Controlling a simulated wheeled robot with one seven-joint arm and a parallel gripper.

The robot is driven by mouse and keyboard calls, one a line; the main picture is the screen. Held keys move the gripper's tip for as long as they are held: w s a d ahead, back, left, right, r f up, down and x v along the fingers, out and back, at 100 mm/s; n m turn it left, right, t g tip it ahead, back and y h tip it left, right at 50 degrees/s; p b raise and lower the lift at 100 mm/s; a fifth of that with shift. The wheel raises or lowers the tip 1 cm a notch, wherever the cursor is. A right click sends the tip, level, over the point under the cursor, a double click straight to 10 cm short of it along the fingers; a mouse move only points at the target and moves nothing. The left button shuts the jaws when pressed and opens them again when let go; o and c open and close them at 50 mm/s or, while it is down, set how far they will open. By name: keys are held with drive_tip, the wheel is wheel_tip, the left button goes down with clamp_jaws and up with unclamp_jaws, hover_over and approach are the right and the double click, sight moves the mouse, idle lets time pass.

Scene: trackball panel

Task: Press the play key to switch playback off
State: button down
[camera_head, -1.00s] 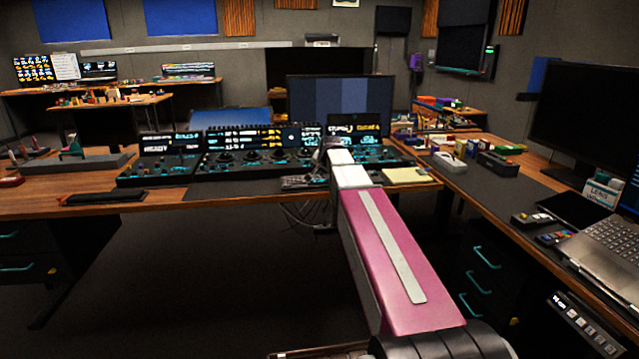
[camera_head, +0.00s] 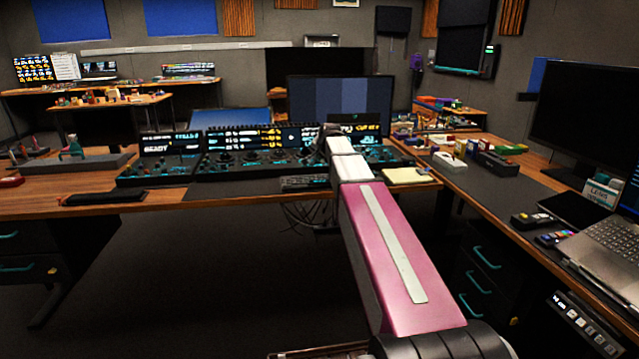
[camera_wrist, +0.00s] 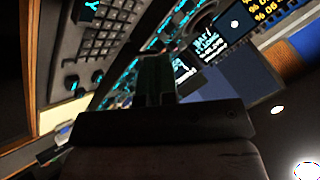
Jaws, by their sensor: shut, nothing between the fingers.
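The trackball panel (camera_head: 240,160) is a long dark console with cyan-lit keys and small screens on the desk. It also shows tilted in the wrist view (camera_wrist: 125,70). My gripper (camera_wrist: 155,65) is shut and empty, with its dark fingers together in front of the panel's keys. I cannot tell whether the fingertips touch a key. The play key cannot be made out; my fingers or arm may hide it. In the head view my pink and white arm reaches over the panel's right part and hides the gripper.
A monitor (camera_head: 340,105) stands behind the panel. A yellow notepad (camera_head: 408,176) lies right of my arm. A keypad block (camera_wrist: 95,40) with grey keys shows beside my fingers. The right desk holds a laptop (camera_head: 605,240) and a big monitor (camera_head: 590,115).

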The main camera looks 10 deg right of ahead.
drive_tip(key=shift+f, duration=3.7)
drive_tip(key=shift+f, duration=0.1)
drive_tip(key=shift+f, duration=0.3)
drive_tip(key=shift+f, duration=0.5)
drive_tip(key=shift+r, duration=0.9)
drive_tip(key=shift+r, duration=2.55)
